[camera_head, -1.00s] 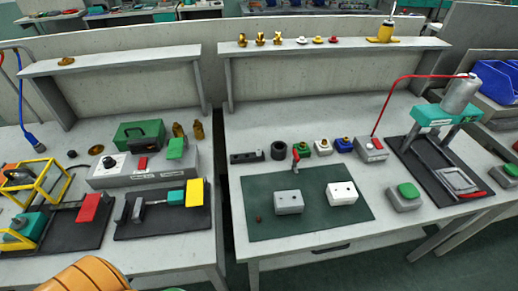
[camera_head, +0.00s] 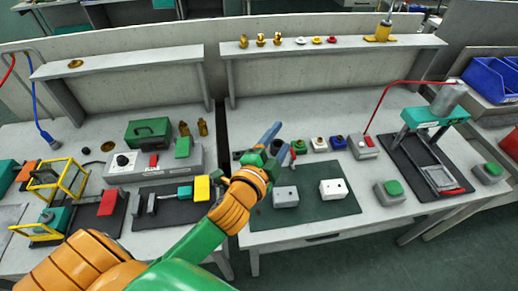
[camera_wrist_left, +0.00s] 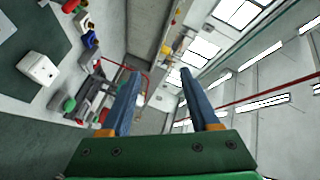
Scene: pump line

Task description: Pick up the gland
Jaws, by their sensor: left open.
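I cannot tell for sure which part is the gland. Small brass fittings (camera_head: 261,40) stand on the right shelf, with small white, yellow and red parts (camera_head: 317,40) beside them. My left gripper (camera_head: 275,142) is raised in front of the back of the green mat (camera_head: 330,207), below and apart from that shelf. Its two blue fingers are spread with nothing between them; they also show open and empty in the left wrist view (camera_wrist_left: 161,75). The gripper hides the black ring and part of the black block behind it. My right gripper is not in view.
A grey box (camera_head: 286,197) and a white box (camera_head: 333,189) sit on the mat. Small coloured blocks (camera_head: 338,142) stand behind it. A teal press (camera_head: 428,118) is at the right. A yellow frame (camera_head: 58,180) and a green case (camera_head: 148,132) are at the left.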

